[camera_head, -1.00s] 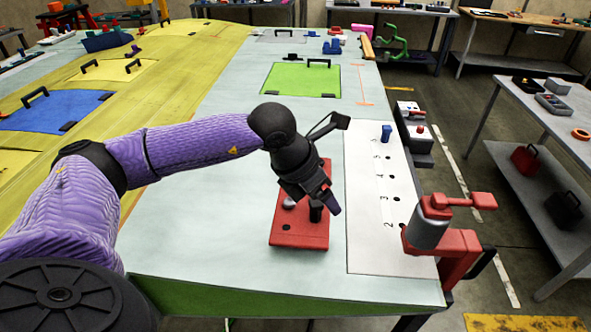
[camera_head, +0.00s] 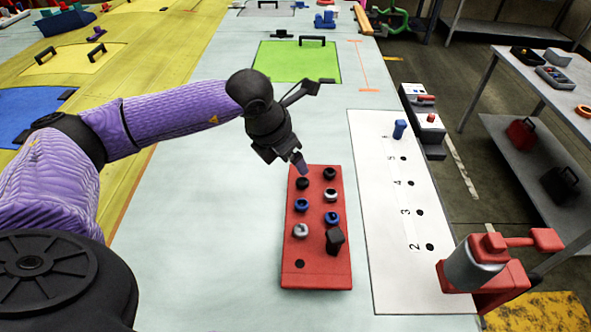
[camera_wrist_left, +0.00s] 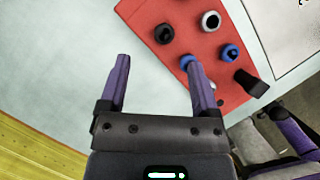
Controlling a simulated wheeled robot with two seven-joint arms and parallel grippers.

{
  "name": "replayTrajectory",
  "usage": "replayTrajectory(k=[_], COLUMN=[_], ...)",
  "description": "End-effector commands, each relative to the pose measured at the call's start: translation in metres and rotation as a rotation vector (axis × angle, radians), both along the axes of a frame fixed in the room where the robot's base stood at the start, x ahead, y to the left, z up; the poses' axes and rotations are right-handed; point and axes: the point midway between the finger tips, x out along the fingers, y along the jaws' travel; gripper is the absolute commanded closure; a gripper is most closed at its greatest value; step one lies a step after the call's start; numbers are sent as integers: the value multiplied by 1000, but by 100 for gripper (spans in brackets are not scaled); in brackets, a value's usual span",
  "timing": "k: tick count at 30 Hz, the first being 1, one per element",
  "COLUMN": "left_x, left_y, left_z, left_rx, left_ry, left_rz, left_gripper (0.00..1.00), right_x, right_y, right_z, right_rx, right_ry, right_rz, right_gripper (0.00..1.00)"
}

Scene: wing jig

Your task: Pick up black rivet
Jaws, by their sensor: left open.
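The red block (camera_head: 293,280) lies on the pale wing surface and holds several black, blue and silver rivets. One black rivet (camera_head: 302,183) sits near its far left corner; it also shows in the left wrist view (camera_wrist_left: 164,33). Another black rivet (camera_head: 329,173) sits at the far right. A taller black square-topped piece (camera_head: 335,240) stands near the front right. My left gripper (camera_head: 298,160) is open and empty above the block's far left end. In the left wrist view its fingers (camera_wrist_left: 156,63) are apart, with the near black rivet ahead of the gap.
A white numbered strip (camera_head: 385,270) with holes and one blue rivet (camera_head: 399,129) lies right of the block. A red and grey clamp (camera_head: 480,265) stands at the front right edge. A green panel (camera_head: 300,65) lies beyond. The surface left of the block is bare.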

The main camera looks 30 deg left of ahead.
Motion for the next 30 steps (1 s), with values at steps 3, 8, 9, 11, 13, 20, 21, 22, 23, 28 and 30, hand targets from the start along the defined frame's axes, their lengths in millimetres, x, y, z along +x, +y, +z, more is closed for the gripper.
replayTrajectory(k=[3, 8, 9, 11, 13, 20, 21, 22, 23, 28, 30], left_x=[7, 15, 17, 22, 24, 25, 25, 25, 25, 25, 25], left_y=[-3, -5, -6, -7, -8, -8, -8, -8, -8, -8, -8], left_z=[-19, -46, -54, -65, -72, -74, -74, -74, -74, -74, -74], left_rx=[-2, 0, 0, -1, -1, 0, 0, 0, 0, 0, 0], left_ry=[2, 3, 3, 1, 0, -1, -1, -1, -1, -1, -1], left_rz=[0, 0, 0, 1, 0, -1, -1, -1, -1, -1, 0], left_gripper=[20, 20, 20, 20, 20, 20, 28, 35, 41, 77, 92], right_x=[-2, -4, -3, -3, -3, -3, -3, -3, -3, -3, -3], right_y=[-2, -8, -9, -9, -9, -8, -7, -7, -6, -1, -1], right_z=[1, 6, 7, 5, 5, 5, 5, 5, 5, 4, 4], right_rx=[-4, -13, -14, -14, -14, -13, -12, -11, -10, -2, -1], right_ry=[4, 7, 7, 7, 7, 6, 7, 6, 6, 6, 5], right_rz=[1, 3, 3, 3, 2, 2, 2, 1, 1, -1, -2], right_gripper=[41, 41, 41, 41, 41, 41, 41, 41, 41, 41, 41])
